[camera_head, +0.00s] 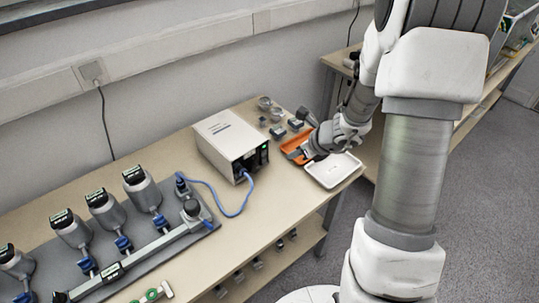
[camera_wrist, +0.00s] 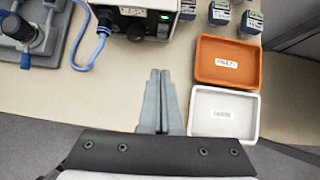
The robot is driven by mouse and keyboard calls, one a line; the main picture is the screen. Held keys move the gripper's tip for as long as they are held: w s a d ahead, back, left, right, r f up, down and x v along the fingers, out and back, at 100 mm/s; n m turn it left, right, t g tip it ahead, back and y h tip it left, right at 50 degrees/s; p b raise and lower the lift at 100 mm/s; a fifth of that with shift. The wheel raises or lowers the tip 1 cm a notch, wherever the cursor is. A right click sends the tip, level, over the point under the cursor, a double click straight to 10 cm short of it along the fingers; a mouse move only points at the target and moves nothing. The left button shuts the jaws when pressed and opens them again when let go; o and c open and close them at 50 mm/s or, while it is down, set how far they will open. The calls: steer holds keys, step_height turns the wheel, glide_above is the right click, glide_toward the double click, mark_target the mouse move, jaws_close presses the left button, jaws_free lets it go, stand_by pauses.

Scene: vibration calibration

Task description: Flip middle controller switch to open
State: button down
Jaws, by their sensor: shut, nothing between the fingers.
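The controller is a white box (camera_head: 229,139) on the bench in the head view, with dark connectors and a small green light on its right-hand face. In the wrist view the controller's front edge (camera_wrist: 151,5) shows at the top, with a round black knob or plug and a lit green switch (camera_wrist: 163,17). I cannot tell which part is the middle switch or its position. My gripper (camera_wrist: 160,72) is shut and empty, its fingers pointing at the controller's front, apart from it. In the head view my gripper (camera_head: 297,156) is over the trays, right of the controller.
An orange tray (camera_wrist: 228,82) and a white tray (camera_wrist: 194,110) lie right of my gripper. Small dark blocks (camera_wrist: 219,12) stand behind them. A blue cable (camera_head: 233,211) runs from the controller to a grey pipe rig (camera_head: 150,250) at left. The bench before the controller is clear.

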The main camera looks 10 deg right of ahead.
mark_target(264, 154)
steer(key=shift+f, duration=0.2)
steer(key=b+x, duration=0.3)
steer(key=x, duration=0.7)
steer(key=shift+w+a+f, duration=0.1)
steer(key=shift+f, duration=0.15)
steer(key=shift+w+a+r+p, duration=0.15)
steer(key=shift+w+a+p, duration=0.1)
steer(key=shift+w, duration=0.3)
steer(key=shift+w+a+r+p, duration=0.1)
steer(key=shift+w+a+p, duration=0.15)
steer(key=shift+w, duration=0.3)
steer(key=shift+w+a+f, duration=0.15)
steer(key=shift+w+a, duration=0.2)
steer(key=shift+w, duration=0.2)
steer(key=shift+w+a+f+b, duration=0.1)
steer(key=shift+w+f+b, duration=0.15)
steer(key=shift+b, duration=0.2)
steer(key=shift+r, duration=0.2)
